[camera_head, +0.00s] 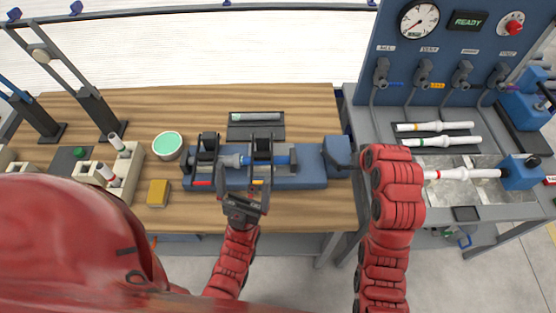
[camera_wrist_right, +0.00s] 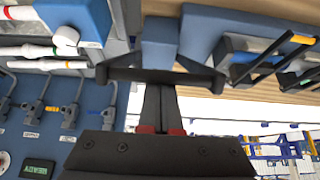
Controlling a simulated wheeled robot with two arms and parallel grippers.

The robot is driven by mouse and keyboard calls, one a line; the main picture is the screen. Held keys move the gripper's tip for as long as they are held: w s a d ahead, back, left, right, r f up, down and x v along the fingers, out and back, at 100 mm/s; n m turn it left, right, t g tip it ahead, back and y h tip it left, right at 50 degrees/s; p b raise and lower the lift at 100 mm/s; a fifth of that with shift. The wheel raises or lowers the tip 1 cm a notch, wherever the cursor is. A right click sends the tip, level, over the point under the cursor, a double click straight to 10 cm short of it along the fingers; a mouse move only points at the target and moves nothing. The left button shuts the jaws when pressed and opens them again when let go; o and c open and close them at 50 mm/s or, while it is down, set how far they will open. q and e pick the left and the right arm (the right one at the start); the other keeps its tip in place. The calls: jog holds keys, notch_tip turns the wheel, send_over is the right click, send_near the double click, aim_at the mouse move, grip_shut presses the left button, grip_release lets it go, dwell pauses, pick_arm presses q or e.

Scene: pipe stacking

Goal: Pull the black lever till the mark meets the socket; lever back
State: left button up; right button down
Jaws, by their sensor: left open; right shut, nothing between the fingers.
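The blue fixture (camera_head: 312,172) lies along the table's front with two black clamps, the left one (camera_head: 207,147) and the right one (camera_head: 262,147). A grey socket (camera_head: 232,160) sits between them, facing a blue pipe (camera_head: 282,160). A dark bar with a yellow end (camera_head: 257,183), perhaps the black lever, shows at the fixture's front. My left gripper (camera_head: 245,188) is open around or just before this bar; contact cannot be told. The mark is too small to make out. My right gripper (camera_wrist_right: 160,95) is shut and empty in the wrist view; my arm hides it in the head view.
A green-topped tub (camera_head: 168,145), a yellow block (camera_head: 158,193) and a pipe rack (camera_head: 128,168) stand left. A dark tray (camera_head: 270,131) lies behind the fixture. A blue panel (camera_head: 446,70) with a gauge and white pipes (camera_head: 436,126) are at right.

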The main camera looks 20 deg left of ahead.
jog(key=shift+s+d+f, duration=0.15)
jog(key=shift+s+f, duration=0.3)
jog(key=shift+f, duration=0.05)
dwell(1.0)
jog(key=shift+r, duration=0.1)
